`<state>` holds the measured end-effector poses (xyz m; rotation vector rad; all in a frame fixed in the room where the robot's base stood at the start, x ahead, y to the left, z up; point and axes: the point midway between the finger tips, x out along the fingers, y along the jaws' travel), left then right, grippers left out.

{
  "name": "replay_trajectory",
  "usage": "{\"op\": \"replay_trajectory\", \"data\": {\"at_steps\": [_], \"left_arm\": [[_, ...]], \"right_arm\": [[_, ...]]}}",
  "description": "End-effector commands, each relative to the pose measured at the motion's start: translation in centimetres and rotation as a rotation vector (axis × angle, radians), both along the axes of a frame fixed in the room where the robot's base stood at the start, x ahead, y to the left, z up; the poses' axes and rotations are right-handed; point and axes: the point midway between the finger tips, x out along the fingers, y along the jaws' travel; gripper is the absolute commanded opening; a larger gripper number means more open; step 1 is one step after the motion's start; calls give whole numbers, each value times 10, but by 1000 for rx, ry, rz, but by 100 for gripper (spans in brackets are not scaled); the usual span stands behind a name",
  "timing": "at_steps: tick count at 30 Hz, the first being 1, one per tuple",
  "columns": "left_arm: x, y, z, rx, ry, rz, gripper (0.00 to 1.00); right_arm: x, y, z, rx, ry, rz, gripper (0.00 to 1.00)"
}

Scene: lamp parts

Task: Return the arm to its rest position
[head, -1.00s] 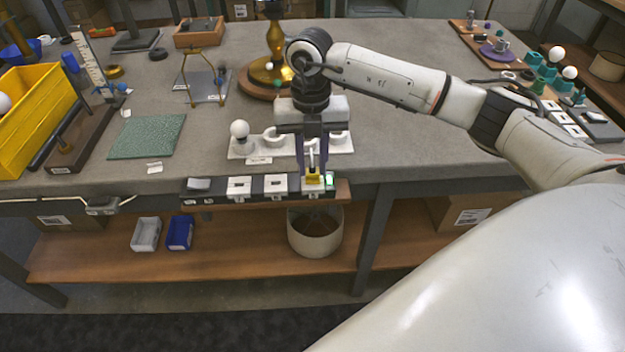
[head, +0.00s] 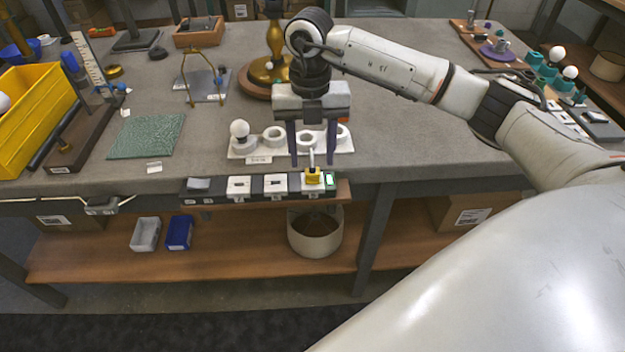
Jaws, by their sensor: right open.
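My right arm (head: 385,68) comes in from the right over the bench. Just below and in front of the fingertips, a yellow padlock-like piece (head: 313,177) sits on the right part of the dark switch strip (head: 218,196), beside a green-lit square (head: 330,180). The gripper appears clear of it. My left gripper is out of view.
Behind the fingers stands a white holder (head: 345,148) with round sockets and a white bulb (head: 239,130). A brass lamp base (head: 266,70) stands behind the gripper. A green mat (head: 146,136) and a yellow bin (head: 32,115) lie left. The bench right of the holder is clear.

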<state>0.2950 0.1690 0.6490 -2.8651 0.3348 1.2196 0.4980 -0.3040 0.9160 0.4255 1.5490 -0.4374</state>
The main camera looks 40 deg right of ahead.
Motion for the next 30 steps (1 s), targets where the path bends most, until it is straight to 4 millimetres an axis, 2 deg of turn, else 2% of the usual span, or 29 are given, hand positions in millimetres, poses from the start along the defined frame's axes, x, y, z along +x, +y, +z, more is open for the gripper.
{"op": "replay_trajectory", "data": {"at_steps": [3,10,15,21,23,26,29,30], "left_arm": [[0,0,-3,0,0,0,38],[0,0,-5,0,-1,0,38],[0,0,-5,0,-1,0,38],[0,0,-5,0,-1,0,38],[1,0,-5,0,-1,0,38],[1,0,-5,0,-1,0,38],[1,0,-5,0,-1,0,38],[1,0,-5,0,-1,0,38]], "right_arm": [[2,0,26,1,-6,0,46],[2,1,63,1,-3,1,46],[1,1,73,0,0,1,46],[1,6,70,17,5,14,46],[0,18,62,57,9,41,46],[-8,60,40,195,25,125,46],[-24,126,17,432,39,227,46],[-33,155,11,548,43,260,46]]}}
